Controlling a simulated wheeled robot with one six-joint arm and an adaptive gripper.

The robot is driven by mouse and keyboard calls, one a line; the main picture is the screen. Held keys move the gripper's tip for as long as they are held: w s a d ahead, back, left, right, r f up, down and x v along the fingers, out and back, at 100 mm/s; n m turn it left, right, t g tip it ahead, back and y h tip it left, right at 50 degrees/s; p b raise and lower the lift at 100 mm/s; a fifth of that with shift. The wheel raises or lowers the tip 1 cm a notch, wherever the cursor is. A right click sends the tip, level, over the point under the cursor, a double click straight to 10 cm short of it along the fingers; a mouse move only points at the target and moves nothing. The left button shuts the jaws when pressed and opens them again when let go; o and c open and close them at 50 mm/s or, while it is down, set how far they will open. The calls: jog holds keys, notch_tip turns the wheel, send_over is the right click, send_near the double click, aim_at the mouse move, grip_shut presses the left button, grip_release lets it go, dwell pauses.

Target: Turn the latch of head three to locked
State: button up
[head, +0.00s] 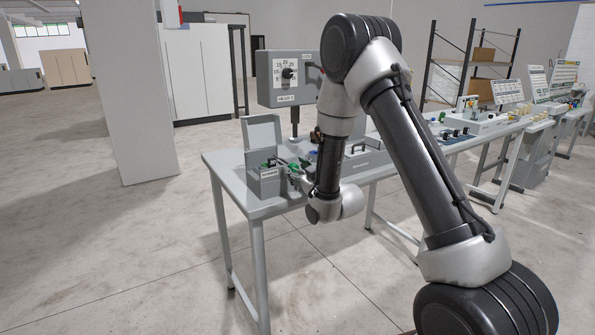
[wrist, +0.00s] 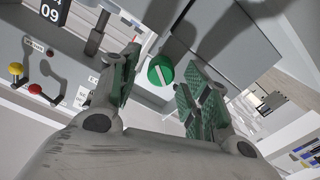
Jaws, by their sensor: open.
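A round green knob (wrist: 161,70) with a white bar across its face shows in the wrist view, ahead of my gripper (wrist: 163,82). My gripper is open, with one green-padded finger on each side of the knob. I cannot tell whether either finger touches it. I cannot read which head the knob belongs to. In the head view my gripper (head: 299,178) is low over the front of the near table, beside a grey box (head: 267,185) with a raised lid. Green parts show at the box's top; my arm hides part of the area.
A grey dial panel (head: 288,76) stands on a post behind the box. The table (head: 225,172) has bare surface at its left end. More benches continue right.

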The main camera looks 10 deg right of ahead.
jog(key=c, duration=1)
jog(key=shift+c, duration=0.2)
jog(key=shift+n, duration=0.4)
jog(key=n, duration=0.2)
jog(key=shift+n, duration=0.3)
jog(key=shift+a+f+n, duration=0.1)
jog(key=shift+n, duration=1.8)
jog(key=o, duration=1)
